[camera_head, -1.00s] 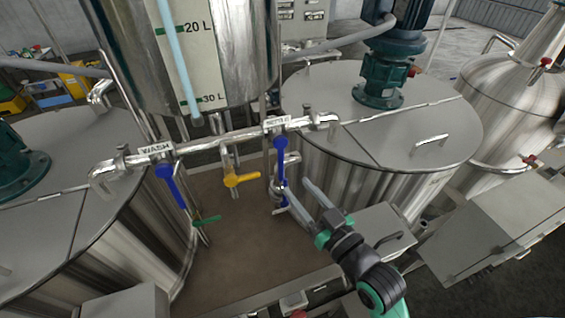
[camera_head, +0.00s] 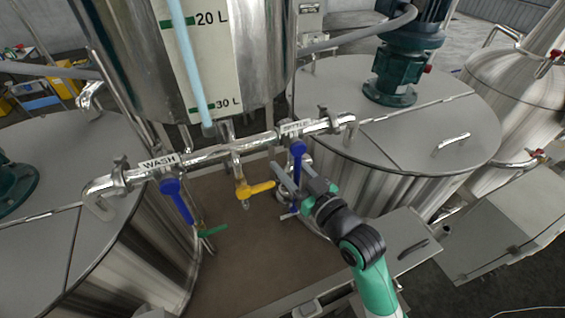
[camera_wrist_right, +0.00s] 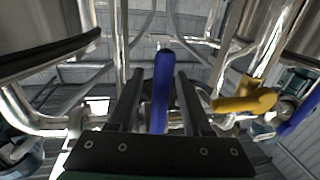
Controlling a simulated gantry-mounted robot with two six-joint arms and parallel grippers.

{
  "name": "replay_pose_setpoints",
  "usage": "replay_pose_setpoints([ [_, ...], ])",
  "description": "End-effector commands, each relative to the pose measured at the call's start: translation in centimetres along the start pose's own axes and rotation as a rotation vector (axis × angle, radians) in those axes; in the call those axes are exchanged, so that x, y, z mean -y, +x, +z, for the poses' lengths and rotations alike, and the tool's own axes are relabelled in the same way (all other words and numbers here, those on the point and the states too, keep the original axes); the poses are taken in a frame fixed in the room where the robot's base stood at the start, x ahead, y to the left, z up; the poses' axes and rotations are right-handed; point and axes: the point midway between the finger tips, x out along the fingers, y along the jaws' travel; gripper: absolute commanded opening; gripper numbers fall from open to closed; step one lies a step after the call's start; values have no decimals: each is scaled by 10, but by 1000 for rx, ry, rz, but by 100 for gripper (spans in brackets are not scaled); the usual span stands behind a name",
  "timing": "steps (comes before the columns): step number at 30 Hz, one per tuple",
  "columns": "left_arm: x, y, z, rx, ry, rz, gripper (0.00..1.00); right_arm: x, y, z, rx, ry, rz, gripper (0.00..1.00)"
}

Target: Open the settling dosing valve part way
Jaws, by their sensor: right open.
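The settling dosing valve's blue lever (camera_head: 297,148) hangs down from the pipe beneath the right-hand label (camera_head: 296,127), whose small lettering is hard to read. My right gripper (camera_head: 290,163) is at this lever, coming from the lower right, with its two fingers apart. In the right wrist view the blue lever (camera_wrist_right: 162,85) stands upright between the open fingers, with a gap visible on each side. The fingers hide part of the lever's lower end in the head view. My left gripper is not in view.
The WASH valve's blue lever (camera_head: 177,200) hangs on the left of the same pipe. A yellow lever (camera_head: 256,190) sits between the two, close to my right gripper. A green lever (camera_head: 212,231) is lower left. Steel tanks (camera_head: 400,115) stand on both sides; a graduated vessel (camera_head: 215,60) is above.

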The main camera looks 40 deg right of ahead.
Motion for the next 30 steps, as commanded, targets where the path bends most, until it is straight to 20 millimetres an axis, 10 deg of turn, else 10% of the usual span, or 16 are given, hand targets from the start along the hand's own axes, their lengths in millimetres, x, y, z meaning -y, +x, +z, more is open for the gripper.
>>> replay_pose_setpoints([
  [4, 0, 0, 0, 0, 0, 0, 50, 0, 0, 0, 0, 0, 0, 46],
  [12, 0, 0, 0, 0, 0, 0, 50, 0, 0, 0, 0, 0, 0, 0],
  [30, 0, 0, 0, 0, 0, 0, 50, 0, 0, 0, 0, 0, -1, 0],
])
